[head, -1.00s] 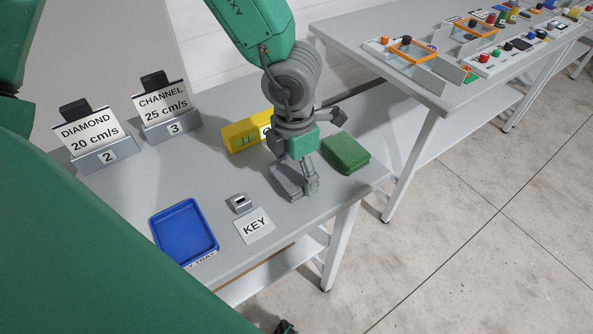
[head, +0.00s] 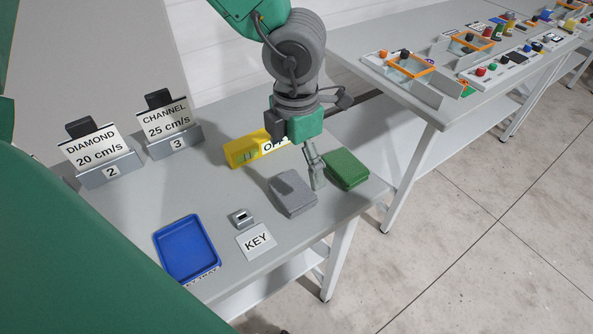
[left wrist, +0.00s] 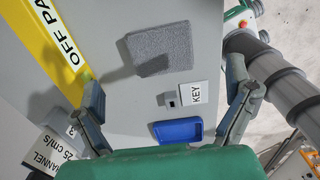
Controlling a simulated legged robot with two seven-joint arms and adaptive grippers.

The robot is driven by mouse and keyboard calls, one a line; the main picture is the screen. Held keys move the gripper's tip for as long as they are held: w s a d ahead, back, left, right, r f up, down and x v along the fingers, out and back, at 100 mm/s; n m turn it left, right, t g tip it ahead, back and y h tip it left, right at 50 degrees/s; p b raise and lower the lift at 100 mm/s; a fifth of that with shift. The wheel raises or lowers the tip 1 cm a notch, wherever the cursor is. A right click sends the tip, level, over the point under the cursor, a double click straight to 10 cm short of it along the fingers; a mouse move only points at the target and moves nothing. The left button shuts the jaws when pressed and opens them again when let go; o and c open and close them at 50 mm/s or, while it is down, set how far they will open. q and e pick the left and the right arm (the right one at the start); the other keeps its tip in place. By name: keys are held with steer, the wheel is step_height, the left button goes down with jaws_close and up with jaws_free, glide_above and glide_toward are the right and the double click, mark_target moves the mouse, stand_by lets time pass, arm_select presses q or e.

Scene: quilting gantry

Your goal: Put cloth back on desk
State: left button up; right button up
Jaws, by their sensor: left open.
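A grey folded cloth (head: 292,193) lies flat on the grey desk (head: 215,175), between the yellow block and the desk's front edge. It also shows in the left wrist view (left wrist: 160,50), whole and apart from my fingers. My left gripper (head: 313,172) is just right of and behind the grey cloth, open and empty. My right gripper is not in view.
A KEY card (head: 257,242), a small metal holder (head: 241,218) and a blue tray (head: 186,248) are to the front left. Sign holders (head: 105,168) stand at left. Another table (head: 440,105) is at right.

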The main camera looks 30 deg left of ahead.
mark_target(297, 187)
arm_select(q)
steer(key=shift+d+r, duration=0.2)
steer(key=shift+r, duration=1.65)
